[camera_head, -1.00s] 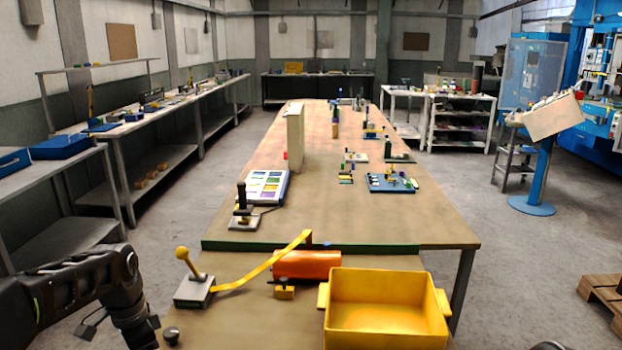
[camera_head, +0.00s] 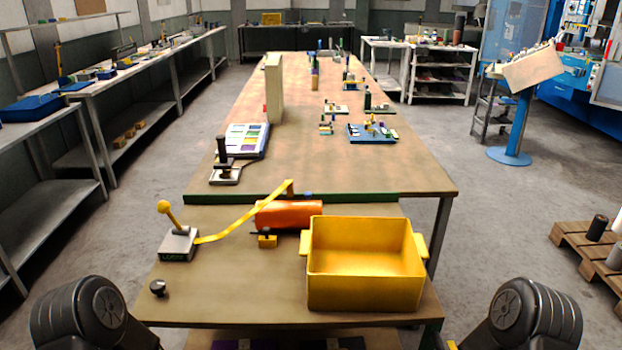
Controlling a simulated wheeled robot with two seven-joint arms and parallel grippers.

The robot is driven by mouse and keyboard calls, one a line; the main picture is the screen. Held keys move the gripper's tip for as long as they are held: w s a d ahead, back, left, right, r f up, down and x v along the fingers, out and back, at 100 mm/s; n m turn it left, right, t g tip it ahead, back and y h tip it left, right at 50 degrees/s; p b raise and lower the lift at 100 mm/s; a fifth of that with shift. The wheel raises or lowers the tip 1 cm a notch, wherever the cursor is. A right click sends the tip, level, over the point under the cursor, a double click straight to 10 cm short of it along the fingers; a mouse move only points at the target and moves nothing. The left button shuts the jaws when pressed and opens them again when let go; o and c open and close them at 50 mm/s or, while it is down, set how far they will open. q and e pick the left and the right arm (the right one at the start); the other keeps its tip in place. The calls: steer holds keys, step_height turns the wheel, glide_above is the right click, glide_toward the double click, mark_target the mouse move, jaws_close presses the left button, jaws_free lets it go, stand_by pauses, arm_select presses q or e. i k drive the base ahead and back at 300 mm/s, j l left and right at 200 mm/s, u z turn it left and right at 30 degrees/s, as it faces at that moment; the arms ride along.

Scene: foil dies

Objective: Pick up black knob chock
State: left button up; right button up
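A small black knob (camera_head: 157,287) with a rounded top stands near the front left edge of the near table. A small yellow block with a dark top piece (camera_head: 267,240) sits in front of the orange cylinder. I cannot tell for sure which of these is the black knob chock. A grey block with a yellow ball-topped lever (camera_head: 178,243) stands behind the black knob. Only links of my two arms show in the bottom corners. Both grippers are out of view.
A yellow open bin (camera_head: 365,297) stands at the right of the near table and looks empty. The orange cylinder (camera_head: 289,214) lies behind it, with a yellow bent strip (camera_head: 245,222) beside it. The front middle of the near table (camera_head: 235,290) is clear.

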mark_target(266, 241)
steer(key=j+z, duration=0.15)
steer(key=z, duration=0.3)
steer(key=k+j+z, duration=0.15)
steer(key=z, duration=0.25)
steer(key=k+j+z, duration=0.1)
steer(key=z, duration=0.35)
